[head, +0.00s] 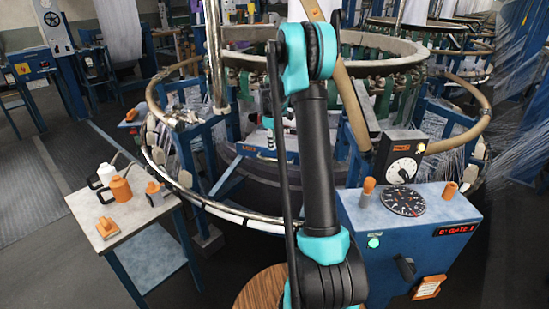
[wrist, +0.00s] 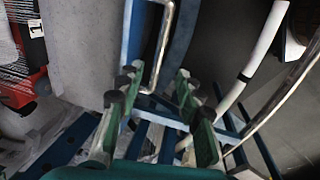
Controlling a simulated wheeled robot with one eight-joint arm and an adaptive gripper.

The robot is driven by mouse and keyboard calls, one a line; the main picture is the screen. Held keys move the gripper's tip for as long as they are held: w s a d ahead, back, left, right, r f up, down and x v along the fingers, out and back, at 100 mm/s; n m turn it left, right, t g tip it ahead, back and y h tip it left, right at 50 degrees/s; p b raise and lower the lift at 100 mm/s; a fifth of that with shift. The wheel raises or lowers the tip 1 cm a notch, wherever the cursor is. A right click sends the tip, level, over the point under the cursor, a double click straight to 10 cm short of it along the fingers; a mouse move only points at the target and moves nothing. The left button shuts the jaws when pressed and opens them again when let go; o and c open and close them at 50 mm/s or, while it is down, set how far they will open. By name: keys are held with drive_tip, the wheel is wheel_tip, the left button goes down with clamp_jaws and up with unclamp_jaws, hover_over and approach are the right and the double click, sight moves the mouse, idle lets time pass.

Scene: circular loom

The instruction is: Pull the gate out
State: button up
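My gripper (wrist: 158,92) is open in the wrist view, its green fingers with dark tips spread apart. A bent chrome bar (wrist: 163,45), like a handle, runs down in front of a blue panel (wrist: 183,40). Its lower bend shows between the fingertips, not gripped; I cannot tell its depth. In the head view the circular loom (head: 240,214) fills the middle, and my arm reaches into its near side. A blue crosspiece with an orange label (head: 247,149) shows there and may be part of the gate. My arm hides much of this area.
A blue control box (head: 450,262) with dials and a red "GATE" display stands at the right. A small table (head: 128,222) with orange and white bottles stands at the left. In the wrist view, a white tube (wrist: 258,55) and blue struts (wrist: 265,150) lie close by.

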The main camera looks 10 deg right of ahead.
sight(275, 156)
drive_tip(key=f, duration=0.3)
drive_tip(key=w+f, duration=0.1)
drive_tip(key=f, duration=0.2)
drive_tip(key=d+f, duration=0.1)
drive_tip(key=f, duration=0.2)
drive_tip(key=shift+w+f, duration=0.15)
drive_tip(key=shift+w, duration=0.1)
clamp_jaws()
